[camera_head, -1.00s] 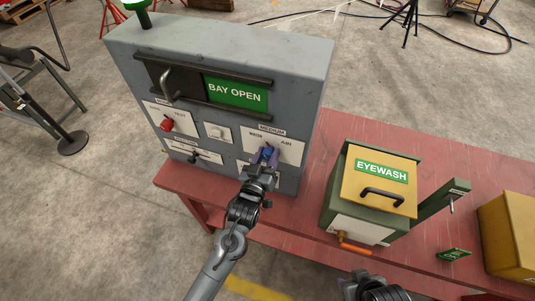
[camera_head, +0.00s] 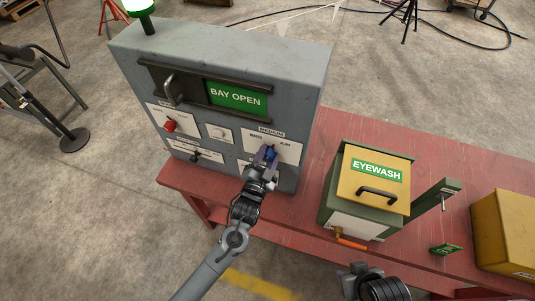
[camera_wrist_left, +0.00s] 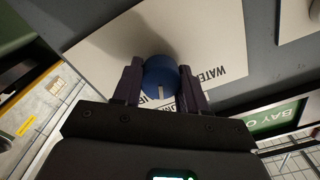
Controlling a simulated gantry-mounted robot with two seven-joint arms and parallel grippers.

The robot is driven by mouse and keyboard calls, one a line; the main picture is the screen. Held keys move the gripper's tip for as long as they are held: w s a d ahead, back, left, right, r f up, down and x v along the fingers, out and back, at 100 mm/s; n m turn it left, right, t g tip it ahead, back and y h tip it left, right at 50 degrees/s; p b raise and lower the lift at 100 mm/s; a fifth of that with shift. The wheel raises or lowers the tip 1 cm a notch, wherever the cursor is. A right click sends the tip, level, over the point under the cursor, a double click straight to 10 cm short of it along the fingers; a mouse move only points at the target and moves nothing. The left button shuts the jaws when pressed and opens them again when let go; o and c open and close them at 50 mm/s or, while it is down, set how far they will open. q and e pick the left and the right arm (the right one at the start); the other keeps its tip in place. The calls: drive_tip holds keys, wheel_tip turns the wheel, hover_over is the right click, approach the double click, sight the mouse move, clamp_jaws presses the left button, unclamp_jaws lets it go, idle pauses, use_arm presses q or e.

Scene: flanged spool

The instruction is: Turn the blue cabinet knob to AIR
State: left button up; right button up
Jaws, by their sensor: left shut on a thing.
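The blue knob (camera_head: 270,152) is on the grey cabinet's (camera_head: 225,55) front, on a white plate headed MEDIUM, with WATER at its left and AIR at its right. My left gripper (camera_head: 265,156) is at the knob. In the left wrist view, its two fingers stand either side of the blue knob (camera_wrist_left: 160,76), shut on it. The knob's white mark points down in that view, toward the partly hidden MEDIUM heading. The WATER label shows at right there; AIR is hidden. My right gripper (camera_head: 360,279) is at the bottom edge, its fingers unclear.
A red knob (camera_head: 170,126), a white button and a black lever are on the same cabinet front, left of the blue knob. A yellow and green EYEWASH box (camera_head: 372,183) stands to the right on the red table (camera_head: 293,205). A yellow box (camera_head: 507,232) is farther right.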

use_arm(q)
drive_tip(key=shift+d+r+m+p, duration=0.1)
drive_tip(key=shift+r+m+p, duration=0.1)
drive_tip(key=shift+m, duration=0.65)
drive_tip(key=shift+d+r+m+p, duration=0.1)
drive_tip(key=shift+m+p, duration=0.1)
drive_tip(key=shift+m, duration=0.65)
drive_tip(key=o, duration=1)
drive_tip(key=shift+f, duration=0.15)
drive_tip(key=shift+o, duration=0.2)
drive_tip(key=shift+s+a+f, duration=0.1)
